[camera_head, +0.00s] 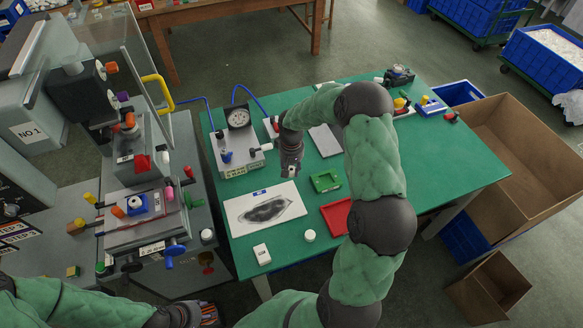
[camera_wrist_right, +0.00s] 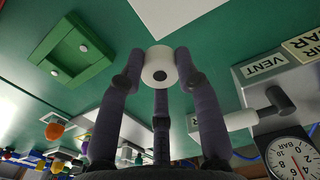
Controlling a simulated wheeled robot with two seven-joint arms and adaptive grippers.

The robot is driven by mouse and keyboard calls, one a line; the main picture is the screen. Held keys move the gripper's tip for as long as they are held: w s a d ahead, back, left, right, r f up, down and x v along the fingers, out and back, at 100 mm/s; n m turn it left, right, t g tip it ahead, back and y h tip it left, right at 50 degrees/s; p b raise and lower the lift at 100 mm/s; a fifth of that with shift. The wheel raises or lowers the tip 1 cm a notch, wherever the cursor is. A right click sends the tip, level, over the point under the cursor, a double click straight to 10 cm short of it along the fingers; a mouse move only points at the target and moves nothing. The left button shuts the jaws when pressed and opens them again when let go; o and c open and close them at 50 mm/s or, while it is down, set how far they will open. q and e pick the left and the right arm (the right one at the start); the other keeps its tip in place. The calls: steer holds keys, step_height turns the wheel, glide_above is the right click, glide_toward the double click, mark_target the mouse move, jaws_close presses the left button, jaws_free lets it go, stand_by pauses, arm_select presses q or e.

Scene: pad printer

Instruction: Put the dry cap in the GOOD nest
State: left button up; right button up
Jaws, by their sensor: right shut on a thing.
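A white cap (camera_wrist_right: 158,66) with a dark round mark on its face sits between the fingers of my right gripper (camera_wrist_right: 160,85) in the right wrist view. In the head view my right gripper (camera_head: 290,170) points down over the green table, between the gauge unit and the green nest; the cap is hardly visible there. The green square nest (camera_head: 325,181) lies right of the gripper, apart from it. It also shows in the wrist view (camera_wrist_right: 68,55), with small pale round spots. No label is readable on it. My left gripper (camera_head: 208,314) is at the bottom edge, its jaws unclear.
A red tray (camera_head: 336,215) lies nearer than the green nest. Another white cap (camera_head: 310,236) and a white box (camera_head: 262,254) stand near the front edge. A white sheet with a dark smear (camera_head: 265,208) lies left. The gauge unit (camera_head: 238,145) stands behind it.

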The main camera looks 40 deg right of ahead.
steer(key=s+a+r+p, duration=0.2)
steer(key=s+a+r, duration=0.5)
steer(key=s, duration=0.2)
steer(key=shift+a, duration=0.25)
steer(key=shift+r, duration=0.1)
steer(key=w+a+n, duration=0.1)
steer(key=w+a, duration=0.2)
steer(key=a, duration=0.4)
steer(key=w+a+n, duration=0.2)
steer(key=w+a, duration=0.1)
steer(key=a, duration=0.4)
steer(key=shift+w+r+n, duration=0.3)
steer(key=shift+w, duration=0.1)
